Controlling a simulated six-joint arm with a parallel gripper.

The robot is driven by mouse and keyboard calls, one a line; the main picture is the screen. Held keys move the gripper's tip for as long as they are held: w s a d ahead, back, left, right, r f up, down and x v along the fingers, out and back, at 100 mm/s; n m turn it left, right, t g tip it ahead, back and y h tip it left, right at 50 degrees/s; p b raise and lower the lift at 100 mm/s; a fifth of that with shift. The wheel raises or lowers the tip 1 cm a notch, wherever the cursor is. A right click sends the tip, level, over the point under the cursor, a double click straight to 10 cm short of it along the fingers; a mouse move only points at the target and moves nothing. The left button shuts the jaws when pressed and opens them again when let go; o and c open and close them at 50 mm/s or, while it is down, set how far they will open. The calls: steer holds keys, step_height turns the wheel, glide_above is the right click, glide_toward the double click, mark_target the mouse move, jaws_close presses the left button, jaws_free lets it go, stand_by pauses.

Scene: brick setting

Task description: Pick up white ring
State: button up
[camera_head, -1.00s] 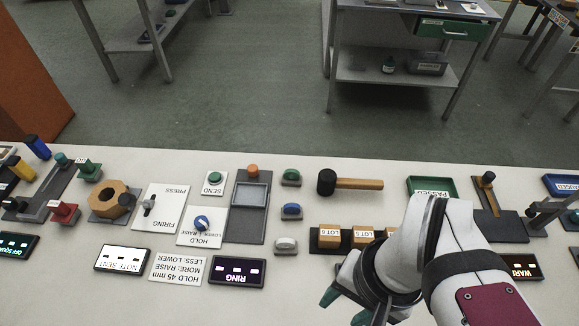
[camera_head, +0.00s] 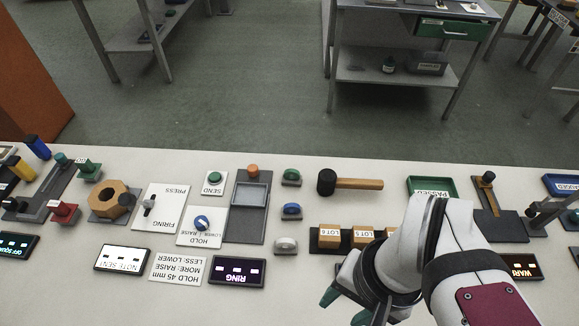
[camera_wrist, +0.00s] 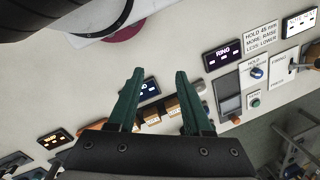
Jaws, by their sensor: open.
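A small white rounded piece (camera_head: 285,245), which looks like the white ring, sits on a dark base on the table, below a blue piece (camera_head: 291,211) and a green piece (camera_head: 290,177) of similar shape. Its hole is too small to make out. It also shows in the wrist view (camera_wrist: 200,86), to the right of the fingers. My gripper (camera_head: 344,308) is open and empty, to the right of the white piece and nearer the picture's bottom edge. Its two green fingers (camera_wrist: 159,78) stand apart over the table, with a dark display between them in the wrist view.
A rack of wooden LOT blocks (camera_head: 363,236) stands right of the white piece, partly hidden by my arm. A RING display (camera_head: 238,271) lies to its lower left. A dark tray panel (camera_head: 245,228) stands to its left. A mallet (camera_head: 350,184) lies farther back.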

steer(key=w+a+m+h, duration=0.1)
steer(key=w+a+m, duration=0.1)
steer(key=w+m, duration=0.45)
steer(key=m, duration=0.5)
glide_above(288, 240)
step_height(288, 240, down, 5)
steer(key=shift+h, duration=0.4)
step_height(288, 240, down, 15)
jaws_close()
